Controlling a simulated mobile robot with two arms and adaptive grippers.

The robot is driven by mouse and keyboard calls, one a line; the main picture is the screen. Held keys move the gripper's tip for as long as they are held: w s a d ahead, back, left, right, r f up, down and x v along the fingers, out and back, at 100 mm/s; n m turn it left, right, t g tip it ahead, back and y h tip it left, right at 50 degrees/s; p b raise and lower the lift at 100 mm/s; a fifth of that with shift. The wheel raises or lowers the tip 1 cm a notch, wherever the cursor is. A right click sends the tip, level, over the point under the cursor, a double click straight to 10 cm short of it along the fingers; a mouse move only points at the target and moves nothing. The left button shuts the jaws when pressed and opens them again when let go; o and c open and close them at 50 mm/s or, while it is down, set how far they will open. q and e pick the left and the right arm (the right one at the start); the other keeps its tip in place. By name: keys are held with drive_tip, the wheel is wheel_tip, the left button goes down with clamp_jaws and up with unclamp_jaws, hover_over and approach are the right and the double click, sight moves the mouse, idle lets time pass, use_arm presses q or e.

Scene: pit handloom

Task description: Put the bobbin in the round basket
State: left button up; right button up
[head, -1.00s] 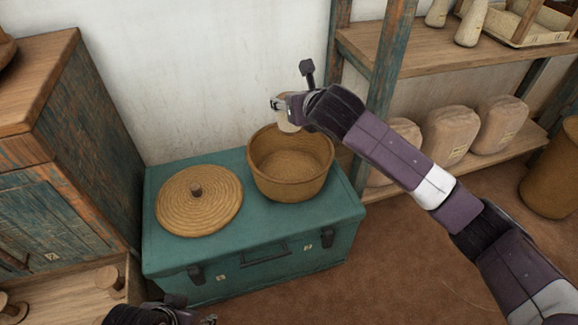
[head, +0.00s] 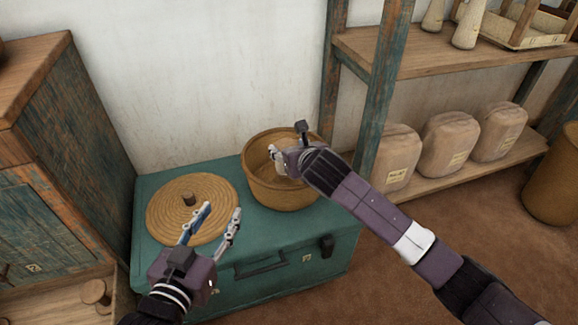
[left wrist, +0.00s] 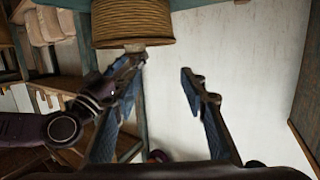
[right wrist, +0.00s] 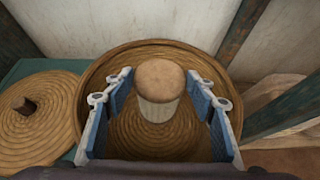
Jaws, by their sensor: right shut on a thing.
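The bobbin (right wrist: 158,90), pale with a brown round end, is between the fingers of my right gripper (right wrist: 160,105) in the right wrist view. My right gripper also shows in the head view (head: 277,160), shut on the bobbin at the mouth of the round basket (head: 262,190). The woven basket's inner floor shows below the bobbin in the right wrist view. My left gripper (head: 217,217) is open and empty in front of the basket's lid. Its spread fingers also show in the left wrist view (left wrist: 165,75).
The round woven lid (head: 168,205) lies left of the basket. Both stand on a green trunk (head: 290,245). A wooden cabinet (head: 75,130) is at the left. Shelves with several wrapped bundles (head: 447,142) are at the right. The wall is close behind.

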sight(279, 169)
wheel_tip(279, 169, down, 2)
wheel_tip(279, 169, down, 3)
drive_tip(key=shift+f+b, duration=0.15)
drive_tip(key=shift+b, duration=0.8)
use_arm(q)
wheel_tip(279, 169, up, 12)
drive_tip(key=d+t+h, duration=0.1)
drive_tip(key=t, duration=0.5)
drive_tip(key=shift+d+f+h, duration=0.25)
drive_tip(key=shift+h, duration=0.05)
use_arm(e)
drive_tip(key=o, duration=1.8)
